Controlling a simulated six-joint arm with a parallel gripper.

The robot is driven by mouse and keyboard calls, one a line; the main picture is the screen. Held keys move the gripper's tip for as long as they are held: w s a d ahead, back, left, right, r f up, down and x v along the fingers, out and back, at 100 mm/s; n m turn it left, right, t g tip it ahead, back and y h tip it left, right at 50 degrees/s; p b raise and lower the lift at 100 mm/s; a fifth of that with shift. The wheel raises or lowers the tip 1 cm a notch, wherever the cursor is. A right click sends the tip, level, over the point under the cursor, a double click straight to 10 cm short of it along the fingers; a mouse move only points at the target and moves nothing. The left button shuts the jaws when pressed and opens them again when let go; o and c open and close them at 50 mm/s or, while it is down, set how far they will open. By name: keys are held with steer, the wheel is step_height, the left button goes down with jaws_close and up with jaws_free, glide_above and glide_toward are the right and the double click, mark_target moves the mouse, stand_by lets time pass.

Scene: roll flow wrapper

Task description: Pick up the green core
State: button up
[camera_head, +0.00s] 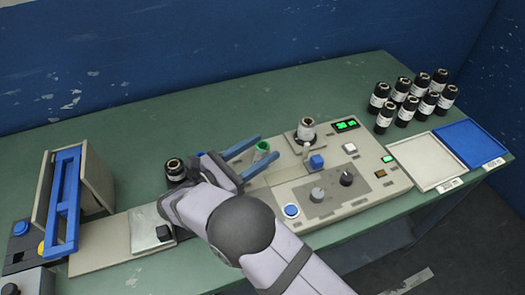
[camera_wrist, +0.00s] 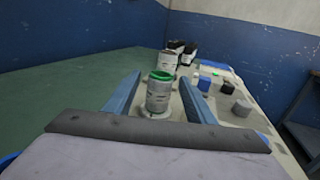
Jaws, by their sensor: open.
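The green core (camera_wrist: 159,93) is a small upright cylinder with a green rim and a pale wrapped body. It stands on a round base on the machine panel. In the head view its green top (camera_head: 262,146) shows between the blue fingers, its lower part partly hidden. My gripper (camera_head: 271,149) is open, with one finger on each side of the core. In the wrist view the fingers of my gripper (camera_wrist: 161,78) flank the core, with a visible gap on both sides.
A second roll (camera_head: 306,128) stands on a raised square mount to the right. A blue block (camera_head: 317,161) and knobs (camera_head: 346,179) rise from the panel nearby. A black roll (camera_head: 175,170) is left of my gripper. Several black rolls (camera_head: 411,101) stand behind the white (camera_head: 427,160) and blue trays (camera_head: 470,143).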

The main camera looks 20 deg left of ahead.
mark_target(266, 147)
steer(key=shift+p+x, duration=0.5)
steer(key=shift+x, duration=2)
steer(key=c, duration=1.1)
